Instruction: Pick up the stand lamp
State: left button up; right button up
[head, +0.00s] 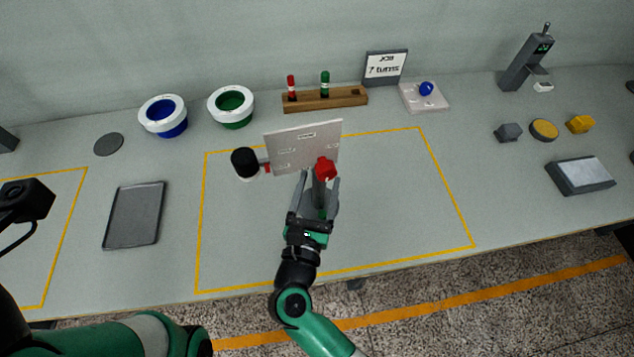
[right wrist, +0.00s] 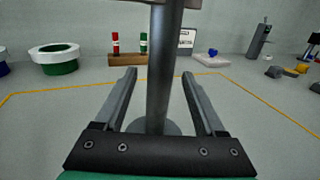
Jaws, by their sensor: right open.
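A grey upright post (right wrist: 163,75) on a round base (right wrist: 152,128) stands between the fingers of my right gripper in the right wrist view. In the head view this post (head: 319,190) carries a red block (head: 325,168) at its top, in front of a pale labelled panel (head: 298,143). I cannot tell for certain that it is the stand lamp. My right gripper (head: 319,180) is open, with one finger on each side of the post; it also shows in the right wrist view (right wrist: 160,76). The fingers of my left gripper do not show.
A black cylinder (head: 244,161) stands left of the panel. Behind are blue (head: 163,116) and green (head: 231,106) bowls and a wooden rack (head: 324,98). A grey tray (head: 134,215) lies left.

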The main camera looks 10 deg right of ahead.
jog(key=shift+w+d, duration=0.15)
jog(key=shift+w, duration=0.35)
grip_shut()
jog(key=shift+r, duration=0.1)
dwell(0.9)
